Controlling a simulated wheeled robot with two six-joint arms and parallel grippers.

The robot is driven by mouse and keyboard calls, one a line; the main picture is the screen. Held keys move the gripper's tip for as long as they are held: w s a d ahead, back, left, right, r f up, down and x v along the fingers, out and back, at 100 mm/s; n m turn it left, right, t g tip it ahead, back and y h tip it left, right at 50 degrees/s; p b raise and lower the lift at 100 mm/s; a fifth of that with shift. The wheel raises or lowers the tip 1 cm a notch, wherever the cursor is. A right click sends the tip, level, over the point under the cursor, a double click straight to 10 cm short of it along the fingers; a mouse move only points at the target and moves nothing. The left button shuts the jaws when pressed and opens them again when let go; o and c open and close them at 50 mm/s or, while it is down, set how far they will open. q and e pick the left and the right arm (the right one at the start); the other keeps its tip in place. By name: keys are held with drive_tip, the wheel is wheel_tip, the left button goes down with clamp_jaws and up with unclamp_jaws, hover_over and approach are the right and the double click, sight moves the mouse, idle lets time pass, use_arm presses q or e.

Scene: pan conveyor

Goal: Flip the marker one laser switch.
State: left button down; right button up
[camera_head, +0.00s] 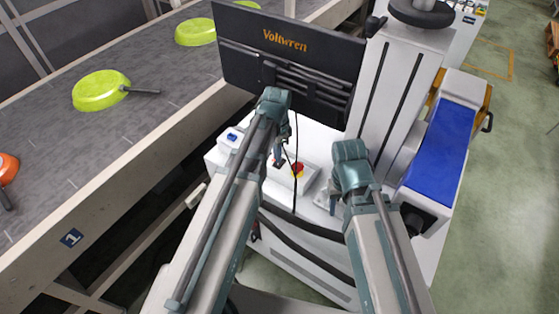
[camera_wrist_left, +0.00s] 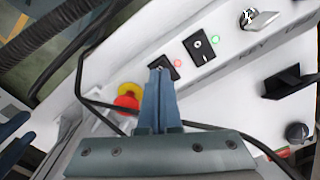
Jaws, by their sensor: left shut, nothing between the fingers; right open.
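In the left wrist view, two black rocker switches sit on the white panel (camera_wrist_left: 232,75). The farther rocker switch (camera_wrist_left: 199,48) is beside a lit green lamp (camera_wrist_left: 215,39). The nearer rocker switch (camera_wrist_left: 167,65) is beside a red lamp (camera_wrist_left: 177,63) and is partly hidden by my left gripper (camera_wrist_left: 160,72). My left gripper is shut and empty, its tips at the nearer switch; I cannot tell whether they touch it. No label shows which switch is marker one. In the head view my left gripper (camera_head: 279,163) is over the panel, and my right gripper (camera_head: 333,202) is open to its right.
A red emergency stop with a yellow base (camera_wrist_left: 128,97) is close to my left fingers. A key switch (camera_wrist_left: 258,18), a black knob (camera_wrist_left: 297,132) and dark cables are nearby. A monitor (camera_head: 290,55) stands behind the panel. A conveyor (camera_head: 60,140) with pans is at left.

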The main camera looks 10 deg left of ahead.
use_arm(q)
drive_tip(key=shift+f+b, duration=0.5)
idle(0.8)
drive_tip(key=shift+s+a+f+b, duration=0.15)
drive_tip(key=shift+a+f+b, duration=0.1)
drive_tip(key=shift+f+b, duration=0.4)
drive_tip(key=shift+r, duration=0.2)
drive_tip(key=shift+r+p, duration=0.5)
drive_tip(key=shift+p, duration=0.2)
drive_tip(key=shift+w+d+r+p, duration=0.2)
drive_tip(key=shift+d+r+p, duration=0.2)
drive_tip(key=shift+r+p, duration=0.35)
drive_tip(key=shift+a+r+p, duration=0.1)
drive_tip(key=shift+r+p, duration=0.5)
wheel_tip(320, 180, up, 3)
drive_tip(key=p, duration=0.3)
drive_tip(key=shift+r, duration=0.2)
drive_tip(key=shift+f, duration=0.1)
